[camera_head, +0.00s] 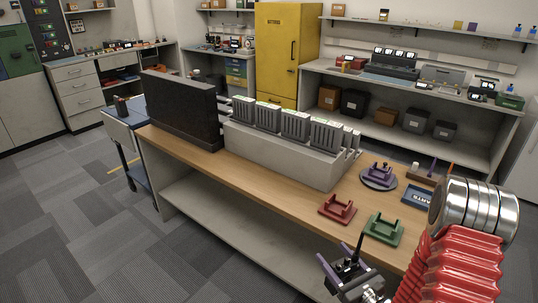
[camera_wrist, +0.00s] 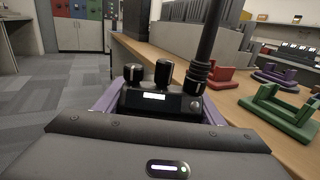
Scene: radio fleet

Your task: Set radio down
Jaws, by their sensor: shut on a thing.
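My gripper (camera_head: 346,262) is in front of the workbench's near edge, low in the head view. Its purple fingers are shut on a black radio (camera_head: 352,267) with its antenna pointing up. In the wrist view the radio (camera_wrist: 158,98) shows knobs, a small lit display and the thick antenna; its lower body is hidden. A red cradle (camera_head: 338,208), a green cradle (camera_head: 383,229) and a purple cradle (camera_head: 380,173) on a round dark disc stand empty on the bench. In the wrist view the green cradle (camera_wrist: 282,106) is right of the radio.
The wooden workbench (camera_head: 205,158) also bears a grey rack (camera_head: 270,148) of several upright units, a dark panel (camera_head: 180,108) and a blue tray (camera_head: 416,196). A blue cart (camera_head: 128,118) stands at the bench's left end. Carpeted floor is clear at left.

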